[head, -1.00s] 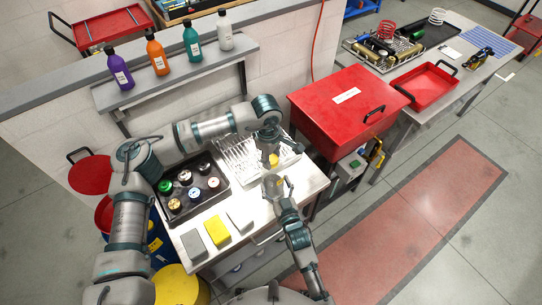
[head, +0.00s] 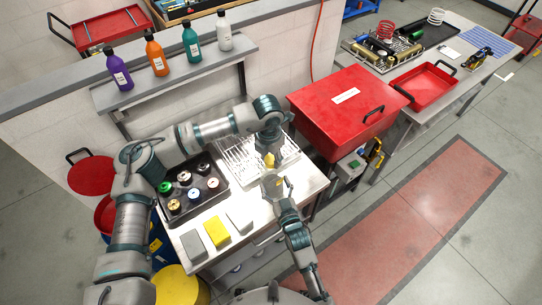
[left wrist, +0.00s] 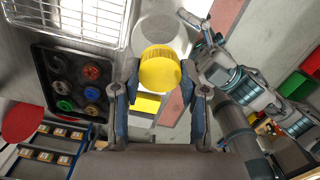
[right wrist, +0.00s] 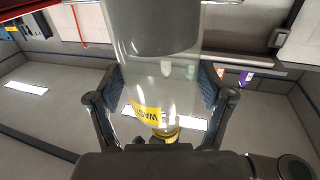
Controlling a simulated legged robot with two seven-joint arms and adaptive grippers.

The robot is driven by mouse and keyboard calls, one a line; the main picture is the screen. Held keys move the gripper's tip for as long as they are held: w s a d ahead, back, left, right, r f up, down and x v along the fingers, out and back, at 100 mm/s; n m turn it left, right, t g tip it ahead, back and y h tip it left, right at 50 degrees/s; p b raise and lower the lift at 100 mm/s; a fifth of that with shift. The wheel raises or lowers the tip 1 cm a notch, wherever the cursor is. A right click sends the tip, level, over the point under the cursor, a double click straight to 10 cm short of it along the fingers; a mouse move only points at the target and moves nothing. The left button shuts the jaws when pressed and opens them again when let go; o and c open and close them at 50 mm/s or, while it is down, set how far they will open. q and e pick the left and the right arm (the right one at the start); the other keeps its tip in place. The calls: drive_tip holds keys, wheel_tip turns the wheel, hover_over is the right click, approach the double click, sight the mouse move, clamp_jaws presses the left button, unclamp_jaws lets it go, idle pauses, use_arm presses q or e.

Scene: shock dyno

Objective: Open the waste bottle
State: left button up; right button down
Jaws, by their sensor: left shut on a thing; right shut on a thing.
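The yellow cap (left wrist: 160,70) sits between the two fingers of my left gripper (left wrist: 160,88), which is shut on it. In the head view the cap (head: 269,160) shows just below the left gripper. The clear waste bottle (right wrist: 155,75) has a yellow label and dark grey contents. My right gripper (right wrist: 163,95) is shut around the bottle's body, a finger on each side. In the head view the right gripper (head: 273,187) is directly below the cap. I cannot tell whether the cap still touches the bottle's neck.
A black tray (head: 222,205) with several round parts stands left of the grippers. A wire rack (head: 232,150) lies behind them. Grey, yellow and white blocks line the bench front. A red box (head: 345,105) stands close on the right.

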sight(271, 160)
use_arm(q)
drive_tip(key=shift+r, duration=0.15)
idle(0.3)
drive_tip(key=shift+r, duration=0.55)
use_arm(e)
drive_tip(key=shift+f, duration=0.1)
use_arm(q)
drive_tip(key=shift+r, duration=0.4)
drive_tip(key=shift+s+r, duration=0.1)
drive_tip(key=shift+r, duration=1.9)
use_arm(e)
unclamp_jaws()
